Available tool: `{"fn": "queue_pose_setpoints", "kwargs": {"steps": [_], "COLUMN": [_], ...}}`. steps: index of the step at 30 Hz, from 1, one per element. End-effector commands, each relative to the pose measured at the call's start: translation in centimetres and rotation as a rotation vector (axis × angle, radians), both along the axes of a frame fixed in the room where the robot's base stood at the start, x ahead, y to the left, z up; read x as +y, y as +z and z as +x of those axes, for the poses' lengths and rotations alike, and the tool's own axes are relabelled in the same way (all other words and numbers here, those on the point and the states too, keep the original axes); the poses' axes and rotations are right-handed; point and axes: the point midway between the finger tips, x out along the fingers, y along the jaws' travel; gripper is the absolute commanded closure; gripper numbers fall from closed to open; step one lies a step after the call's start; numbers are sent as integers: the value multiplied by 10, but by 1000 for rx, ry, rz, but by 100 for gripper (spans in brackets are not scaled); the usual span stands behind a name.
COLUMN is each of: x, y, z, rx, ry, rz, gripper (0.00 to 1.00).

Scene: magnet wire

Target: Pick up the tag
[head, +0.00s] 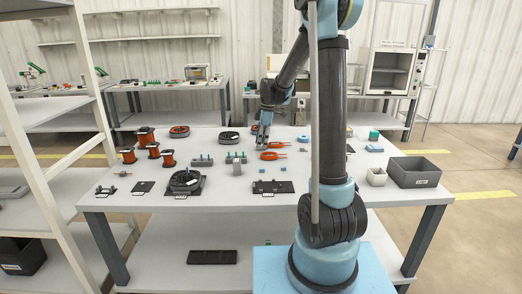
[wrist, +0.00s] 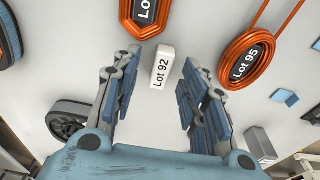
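In the head view my gripper (head: 263,136) points down over the middle of the table. I cannot make out the tag there.
An orange wire coil (wrist: 262,45) labelled "Lot 95" lies right of the tag, and another orange coil (wrist: 126,25) lies close on its left. Red-orange spools (head: 154,150) stand at the table's left. A dark grey bin (head: 414,172) stands at the right.

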Motion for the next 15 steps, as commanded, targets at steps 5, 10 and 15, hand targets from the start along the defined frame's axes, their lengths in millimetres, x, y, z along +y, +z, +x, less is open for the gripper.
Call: {"fn": "queue_pose_setpoints", "kwargs": {"steps": [5, 10, 15], "x": [2, 2, 2], "y": [-12, -12, -12], "z": [-1, 0, 0], "rx": [0, 0, 0], "ry": [0, 0, 0], "rz": [0, 0, 0], "gripper": [60, 60, 84]}}
